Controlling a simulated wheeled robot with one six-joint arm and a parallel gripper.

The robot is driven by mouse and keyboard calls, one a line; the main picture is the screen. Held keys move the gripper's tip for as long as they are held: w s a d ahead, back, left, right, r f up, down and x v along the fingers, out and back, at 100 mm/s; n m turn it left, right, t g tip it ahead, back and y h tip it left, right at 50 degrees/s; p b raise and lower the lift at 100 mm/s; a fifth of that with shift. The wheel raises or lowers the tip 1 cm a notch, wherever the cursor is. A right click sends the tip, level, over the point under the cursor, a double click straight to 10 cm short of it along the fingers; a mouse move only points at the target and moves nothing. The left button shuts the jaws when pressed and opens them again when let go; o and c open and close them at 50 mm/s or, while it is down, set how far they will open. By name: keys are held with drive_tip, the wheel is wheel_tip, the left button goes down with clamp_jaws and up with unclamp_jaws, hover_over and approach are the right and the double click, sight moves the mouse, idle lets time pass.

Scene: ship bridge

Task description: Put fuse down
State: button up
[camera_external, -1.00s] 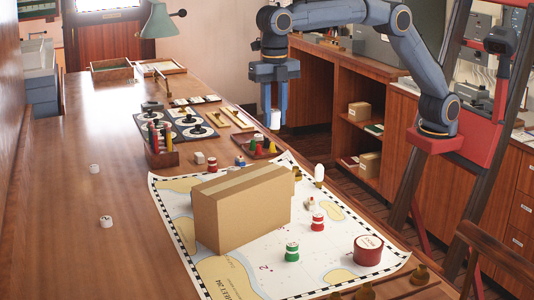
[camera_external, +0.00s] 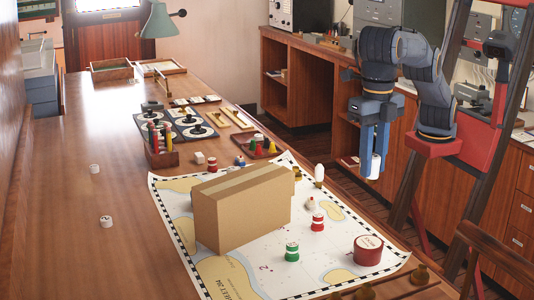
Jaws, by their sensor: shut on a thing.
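My gripper (camera_external: 373,165) is at the right, off the table's right side and in front of the wooden cabinets. It points down and is shut on a small white cylinder, the fuse (camera_external: 375,166), which shows between and beside the blue fingers. The fuse is in the air, touching nothing but the fingers as far as I can see.
A pen rack (camera_external: 161,158) stands farther back. The table's left part is mostly clear.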

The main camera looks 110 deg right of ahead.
sight(376, 165)
drive_tip(key=shift+s+a+f, duration=0.35)
drive_tip(key=shift+a+f, duration=0.1)
drive_tip(key=shift+f, duration=2.05)
wheel_tip(376, 165, down, 10)
drive_tip(key=shift+p, duration=1.2)
drive_tip(key=shift+f, duration=0.15)
drive_tip(key=o, duration=1)
drive_tip(key=shift+o, duration=0.2)
wheel_tip(376, 165, up, 12)
drive_tip(key=b, duration=0.2)
drive_tip(key=shift+b, duration=0.35)
drive_tip(key=shift+w+d, duration=0.1)
